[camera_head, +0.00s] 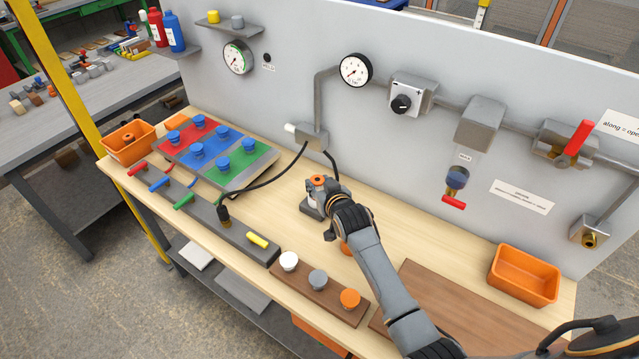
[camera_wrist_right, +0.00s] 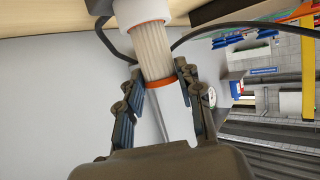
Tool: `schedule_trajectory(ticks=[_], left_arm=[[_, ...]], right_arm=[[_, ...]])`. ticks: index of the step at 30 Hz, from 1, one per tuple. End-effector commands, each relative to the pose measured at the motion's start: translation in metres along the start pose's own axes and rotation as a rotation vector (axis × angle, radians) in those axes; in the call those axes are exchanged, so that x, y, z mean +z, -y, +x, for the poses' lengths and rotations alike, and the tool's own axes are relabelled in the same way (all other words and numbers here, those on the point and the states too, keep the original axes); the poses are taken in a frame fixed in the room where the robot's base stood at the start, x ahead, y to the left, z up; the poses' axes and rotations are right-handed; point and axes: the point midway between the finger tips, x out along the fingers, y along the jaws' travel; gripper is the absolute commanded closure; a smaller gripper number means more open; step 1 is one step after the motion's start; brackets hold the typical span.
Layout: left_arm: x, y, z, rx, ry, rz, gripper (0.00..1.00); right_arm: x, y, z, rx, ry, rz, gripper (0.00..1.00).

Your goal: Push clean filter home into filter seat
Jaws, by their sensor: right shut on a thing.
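The clean filter (camera_wrist_right: 153,52) is a pale pleated cylinder with an orange end ring. In the wrist view its far end meets a white collar, which looks like the filter seat (camera_wrist_right: 141,11); I cannot tell how deep it sits. My right gripper (camera_wrist_right: 158,78) is shut on the filter near the orange ring, one finger on each side. My left gripper is out of view.
A small orange thing (camera_head: 345,248) is partly hidden behind my right arm. A brown strip with white, grey and orange caps (camera_head: 318,280) lies in front. A black hose (camera_head: 270,184) runs close by on the left. An orange bin (camera_head: 525,274) stands right.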

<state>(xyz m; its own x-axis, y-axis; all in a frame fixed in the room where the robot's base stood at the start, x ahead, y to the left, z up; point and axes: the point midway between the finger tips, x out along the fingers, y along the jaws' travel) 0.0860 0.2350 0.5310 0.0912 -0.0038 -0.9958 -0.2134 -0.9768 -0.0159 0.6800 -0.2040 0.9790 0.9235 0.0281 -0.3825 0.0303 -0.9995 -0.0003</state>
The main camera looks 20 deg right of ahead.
Motion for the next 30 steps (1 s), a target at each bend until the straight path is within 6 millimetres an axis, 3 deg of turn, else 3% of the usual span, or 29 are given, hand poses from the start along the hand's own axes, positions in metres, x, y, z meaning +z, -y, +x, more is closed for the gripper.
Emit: schedule_trajectory(ticks=[30], left_arm=[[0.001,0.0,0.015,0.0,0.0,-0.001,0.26]], right_arm=[[0.023,0.0,0.009,0.0,0.003,0.0,0.95]])
